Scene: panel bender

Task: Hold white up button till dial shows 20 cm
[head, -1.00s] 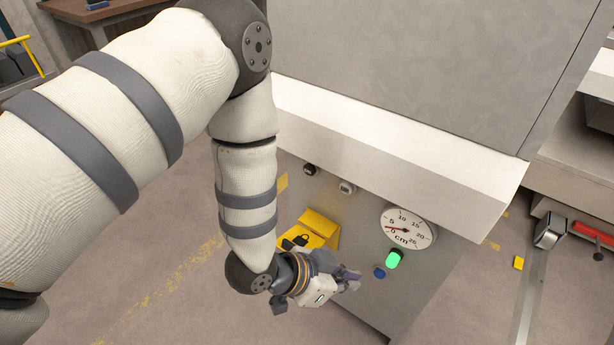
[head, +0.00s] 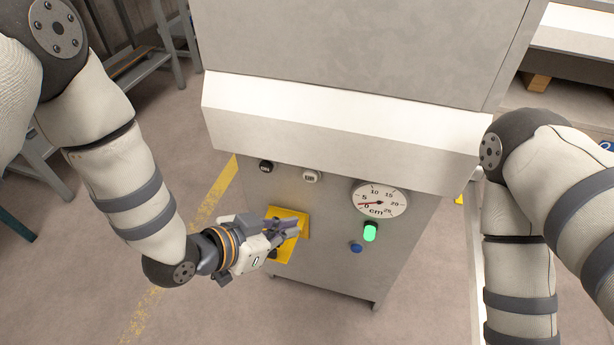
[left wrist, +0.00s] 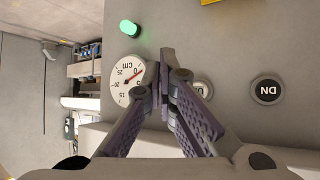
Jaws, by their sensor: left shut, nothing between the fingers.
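The white up button (head: 310,177) sits on the machine's front panel, and in the left wrist view the white button (left wrist: 203,88) is partly hidden behind a finger. The round dial (head: 380,199) is right of it, its red needle near 0; it also shows in the left wrist view (left wrist: 122,88). My left gripper (head: 294,229) is shut and empty, below the white button and in front of the yellow plate. It appears apart from the button. In the left wrist view its fingertips (left wrist: 166,72) meet between dial and button. My right arm shows at the right, its gripper out of view.
A black DN button (head: 266,167) is left of the white one. A lit green button or lamp (head: 370,231) and a blue knob (head: 356,248) sit below the dial. A yellow plate (head: 281,252) projects from the panel. A white ledge (head: 340,125) overhangs the buttons.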

